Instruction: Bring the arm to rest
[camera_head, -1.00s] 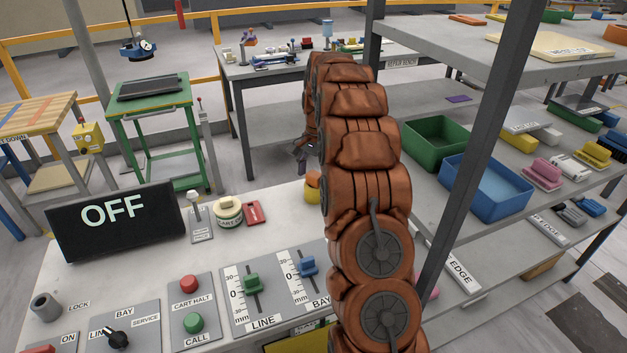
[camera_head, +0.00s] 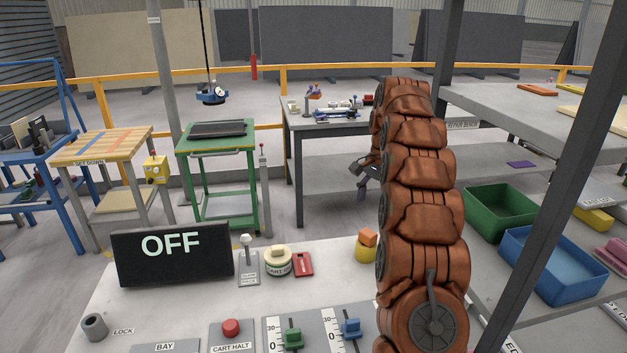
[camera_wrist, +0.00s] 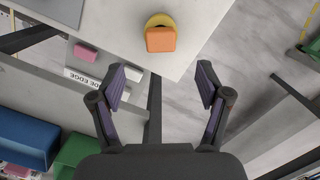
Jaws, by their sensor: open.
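My arm, in rust-brown covers, rises at the right of the head view. My gripper (camera_head: 364,172) shows small beyond it, left of the arm and above the floor past the control table. In the wrist view my gripper (camera_wrist: 162,85) has its two purple-padded fingers spread wide with nothing between them. An orange block on a yellow round base (camera_wrist: 160,38) stands on the table corner ahead of the fingertips, apart from them. In the head view the orange block (camera_head: 368,238) sits on its yellow base, partly beside my arm.
The control table (camera_head: 200,300) carries a black OFF display (camera_head: 172,254), levers and sliders. A grey rack post (camera_head: 560,190) and shelves with a green bin (camera_head: 500,212) and a blue bin (camera_head: 555,265) stand close right. A green cart (camera_head: 218,165) stands behind the table.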

